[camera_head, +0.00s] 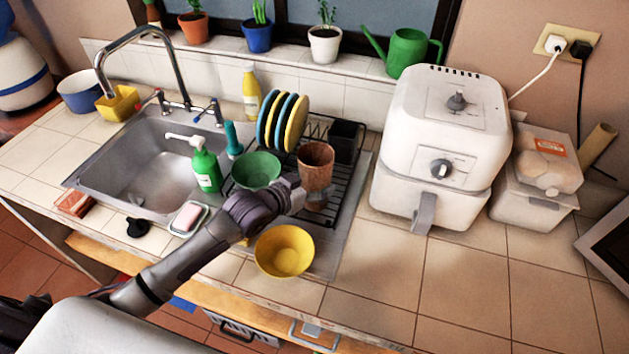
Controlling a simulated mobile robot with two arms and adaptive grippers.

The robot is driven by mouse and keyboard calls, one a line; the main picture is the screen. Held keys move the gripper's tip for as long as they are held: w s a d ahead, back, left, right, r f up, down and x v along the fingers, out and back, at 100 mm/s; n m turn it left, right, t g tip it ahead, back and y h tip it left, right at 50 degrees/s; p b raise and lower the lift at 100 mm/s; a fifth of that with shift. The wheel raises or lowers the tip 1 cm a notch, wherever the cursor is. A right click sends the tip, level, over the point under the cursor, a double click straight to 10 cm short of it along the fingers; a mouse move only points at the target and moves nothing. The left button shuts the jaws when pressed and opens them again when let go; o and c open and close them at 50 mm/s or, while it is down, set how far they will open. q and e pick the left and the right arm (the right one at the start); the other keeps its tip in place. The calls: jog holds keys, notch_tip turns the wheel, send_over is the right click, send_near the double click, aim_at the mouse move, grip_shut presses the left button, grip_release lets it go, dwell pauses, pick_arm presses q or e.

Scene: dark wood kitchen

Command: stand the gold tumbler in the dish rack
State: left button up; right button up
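The tumbler (316,163) looks brownish gold or copper and stands upright, with its open rim up. It is over the right part of the black dish rack (345,190). My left gripper (307,192), on the arm from the left, is at its lower side and appears shut on it. The fingers are small and partly hidden. A brownish shape below the tumbler is unclear, and I cannot tell whether the tumbler touches the rack. My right gripper is not in view.
The rack holds several upright plates (283,120) and a black holder (346,141). A green bowl (256,168) and a yellow bowl (284,250) are near my arm. The sink (150,165) is left, a white air fryer (440,150) right. The front right counter is clear.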

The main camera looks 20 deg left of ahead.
pick_arm(q)
jog(key=o, duration=1)
jog(key=shift+f, duration=0.15)
jog(key=o, duration=0.4)
jog(key=shift+o, duration=0.2)
jog(key=shift+s+a+r, duration=0.1)
jog(key=shift+s+r, duration=0.1)
jog(key=shift+r, duration=0.05)
jog(key=b+v, duration=0.1)
jog(key=v, duration=1)
jog(key=shift+s+b, duration=0.3)
jog(key=shift+b, duration=0.1)
